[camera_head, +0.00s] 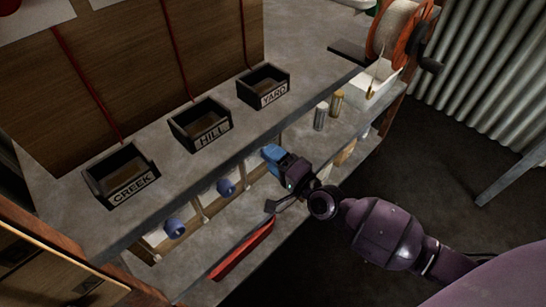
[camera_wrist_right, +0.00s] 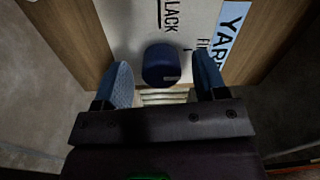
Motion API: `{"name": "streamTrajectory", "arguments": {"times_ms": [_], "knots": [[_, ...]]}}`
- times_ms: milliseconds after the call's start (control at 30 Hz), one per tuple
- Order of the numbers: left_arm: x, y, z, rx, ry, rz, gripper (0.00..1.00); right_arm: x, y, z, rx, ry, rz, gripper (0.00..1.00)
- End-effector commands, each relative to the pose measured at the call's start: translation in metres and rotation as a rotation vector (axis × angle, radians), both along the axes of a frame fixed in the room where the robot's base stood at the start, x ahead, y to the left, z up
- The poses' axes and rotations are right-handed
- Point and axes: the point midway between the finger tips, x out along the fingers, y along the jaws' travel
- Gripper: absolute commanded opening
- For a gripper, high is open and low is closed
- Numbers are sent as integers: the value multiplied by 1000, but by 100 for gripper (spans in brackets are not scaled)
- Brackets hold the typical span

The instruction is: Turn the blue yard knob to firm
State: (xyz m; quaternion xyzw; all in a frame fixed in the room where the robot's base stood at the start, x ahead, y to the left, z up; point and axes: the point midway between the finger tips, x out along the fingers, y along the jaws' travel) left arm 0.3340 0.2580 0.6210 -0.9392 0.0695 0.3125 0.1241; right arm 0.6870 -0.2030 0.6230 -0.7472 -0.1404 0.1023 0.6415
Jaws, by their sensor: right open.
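The blue yard knob (camera_wrist_right: 161,66) shows in the right wrist view as a dark blue round knob on a pale panel. The panel carries a blue "YARD" label (camera_wrist_right: 232,32) and partly cut-off lettering that reads like "SLACK" and "FIRM". A small light mark shows at the knob's lower right. My right gripper (camera_wrist_right: 160,78) is open, its blue-padded fingers on either side of the knob with a visible gap at each side. In the head view my right gripper (camera_head: 274,155) is at the shelf front below the yard bin and hides the yard knob. My left gripper is out of view.
Two other blue knobs (camera_head: 226,187) (camera_head: 174,228) sit along the front under the hill bin (camera_head: 200,124) and creek bin (camera_head: 121,173). The yard bin (camera_head: 264,88) stands above. A cord reel (camera_head: 402,30) is at back right.

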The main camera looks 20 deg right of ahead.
Motion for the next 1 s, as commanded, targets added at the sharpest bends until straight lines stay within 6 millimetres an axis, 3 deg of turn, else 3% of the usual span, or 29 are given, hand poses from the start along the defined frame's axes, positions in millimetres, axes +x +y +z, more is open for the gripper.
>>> {"name": "streamTrajectory", "arguments": {"times_ms": [533, 700, 1000], "knots": [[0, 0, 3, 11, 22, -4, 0, -82, -30, -2, -2, 2, 1, 65], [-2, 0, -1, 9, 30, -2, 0, -93, -34, -2, -1, 0, 0, 65], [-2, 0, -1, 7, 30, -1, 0, -96, -35, -3, 0, 0, 0, 65]]}}
